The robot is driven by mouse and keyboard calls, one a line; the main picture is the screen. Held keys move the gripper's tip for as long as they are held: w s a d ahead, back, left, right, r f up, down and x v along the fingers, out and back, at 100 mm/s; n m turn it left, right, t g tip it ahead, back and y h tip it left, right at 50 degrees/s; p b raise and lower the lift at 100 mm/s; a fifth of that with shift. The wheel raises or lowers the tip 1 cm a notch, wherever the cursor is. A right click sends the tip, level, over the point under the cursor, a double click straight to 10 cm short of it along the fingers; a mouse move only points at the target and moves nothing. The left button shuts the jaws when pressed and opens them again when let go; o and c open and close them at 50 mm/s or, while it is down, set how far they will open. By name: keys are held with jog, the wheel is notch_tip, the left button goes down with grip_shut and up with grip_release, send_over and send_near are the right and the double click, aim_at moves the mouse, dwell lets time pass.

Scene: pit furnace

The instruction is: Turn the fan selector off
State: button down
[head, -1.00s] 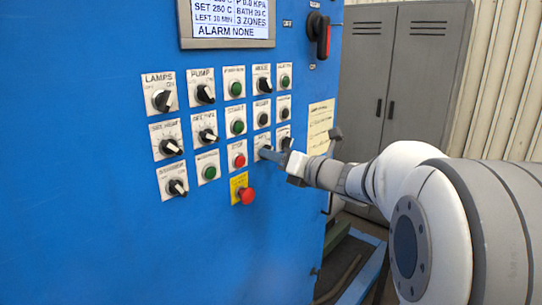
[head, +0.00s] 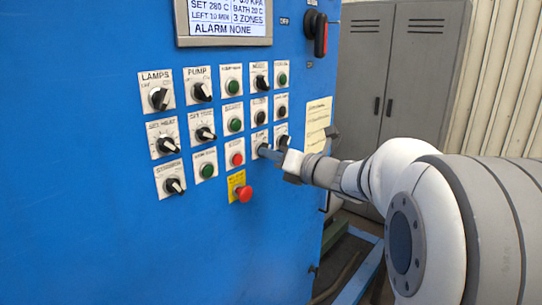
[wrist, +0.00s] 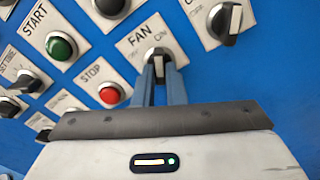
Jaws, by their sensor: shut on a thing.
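The fan selector (wrist: 159,58) is a dark rotary knob with a pale pointer, on a white plate marked FAN with OFF at the left and ON at the right in the wrist view. My gripper (wrist: 160,80) is shut on the knob, one finger on each side. The pointer looks roughly upright in the wrist view, but the fingers hide part of it and its exact setting is unclear.
A red STOP button (wrist: 109,94) and green START button (wrist: 60,46) sit to the left. Another selector (wrist: 228,20) is close at upper right. A red emergency button (head: 244,194) on a yellow plate juts out below. A grey cabinet (head: 380,75) stands behind at right.

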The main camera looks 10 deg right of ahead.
jog(key=shift+f+n+b, duration=0.1)
jog(key=shift+n+b, duration=0.2)
jog(key=shift+b, duration=0.1)
jog(key=n+b, duration=1.1)
jog(key=b, duration=0.2)
jog(key=shift+d, duration=0.15)
jog(key=shift+n, duration=0.3)
jog(key=c, duration=1.5)
grip_release()
